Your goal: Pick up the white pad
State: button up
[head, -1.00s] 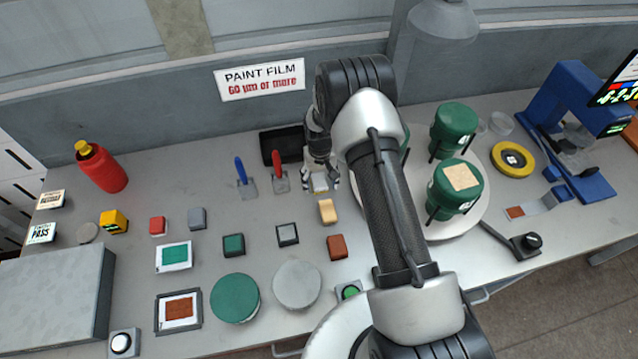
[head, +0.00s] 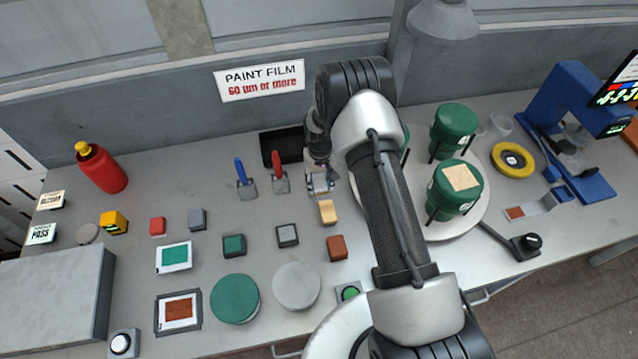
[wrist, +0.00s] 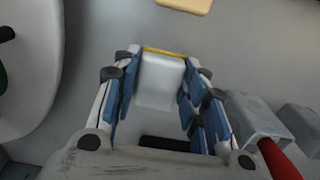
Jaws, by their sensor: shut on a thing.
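The white pad (wrist: 160,82) shows in the wrist view as a pale block with a thin yellow strip along its upper edge. My gripper (wrist: 158,88) has its blue-lined fingers on both sides of the pad and is shut on it. In the head view my gripper (head: 320,182) is low over the table, right of the red-handled tool. The pad is mostly hidden by the fingers there, and I cannot tell whether it touches the table.
A tan block (head: 327,211) lies just in front of my gripper. The red-handled tool (head: 279,177) stands close on the left, with a black tray (head: 281,146) behind. A round white turntable (head: 470,222) with green cans (head: 455,186) is to the right.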

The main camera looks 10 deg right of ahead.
aim_at(320, 184)
jog(key=shift+c, duration=0.3)
notch_tip(320, 184, up, 20)
jog(key=p, duration=0.2)
dwell(0.3)
